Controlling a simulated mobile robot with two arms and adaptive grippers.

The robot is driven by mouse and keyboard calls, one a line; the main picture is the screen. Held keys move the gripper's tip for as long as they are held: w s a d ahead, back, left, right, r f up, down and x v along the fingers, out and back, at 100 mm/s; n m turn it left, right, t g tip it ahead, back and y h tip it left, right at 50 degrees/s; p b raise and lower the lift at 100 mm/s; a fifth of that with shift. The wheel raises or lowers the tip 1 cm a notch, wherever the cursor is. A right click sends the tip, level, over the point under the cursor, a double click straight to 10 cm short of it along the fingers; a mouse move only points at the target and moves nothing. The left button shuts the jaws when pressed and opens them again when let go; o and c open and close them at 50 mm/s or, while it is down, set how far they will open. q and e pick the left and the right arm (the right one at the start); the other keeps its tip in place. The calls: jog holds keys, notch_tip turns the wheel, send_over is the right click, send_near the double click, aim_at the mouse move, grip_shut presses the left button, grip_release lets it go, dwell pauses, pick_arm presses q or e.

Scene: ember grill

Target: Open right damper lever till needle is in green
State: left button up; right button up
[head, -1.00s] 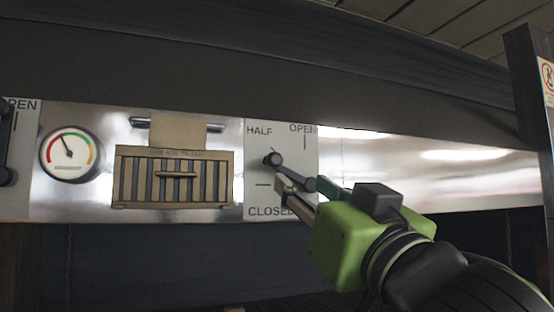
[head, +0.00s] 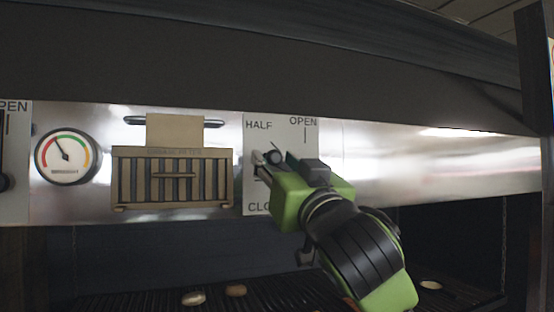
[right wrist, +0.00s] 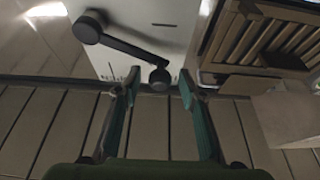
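The right damper lever (head: 276,157) is on a pale plate marked HALF, OPEN and CLOSED. In the head view my right gripper (head: 266,161) hides most of it. In the right wrist view the dark lever (right wrist: 125,48) runs from its pivot to a round knob (right wrist: 160,80). The knob lies between the fingertips of the right gripper (right wrist: 160,83), with gaps on both sides; the fingers are open. The round gauge (head: 67,157) has red and green arcs. Its needle points up and left, near the boundary between left red and green. My left gripper is not in view.
A slatted tan vent box (head: 172,180) sits between gauge and lever plate. Part of another lever (head: 4,181) shows at the left edge. Below is a dark grill grate (head: 285,292) with a few small round items. The steel panel right of the plate is clear.

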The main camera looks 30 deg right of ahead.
grip_shut()
jog(key=shift+s+d+r+m+g+h, duration=0.1)
jog(key=shift+d+r+m+g+h, duration=0.35)
jog(key=shift+m, duration=0.6)
jog(key=shift+s+d+r+m+h, duration=0.1)
jog(key=shift+r+m+h, duration=0.55)
jog(key=shift+m, duration=0.35)
jog(key=shift+d+r+m+g+h, duration=0.35)
jog(key=shift+m+h, duration=0.25)
jog(key=shift+m, duration=0.45)
grip_release()
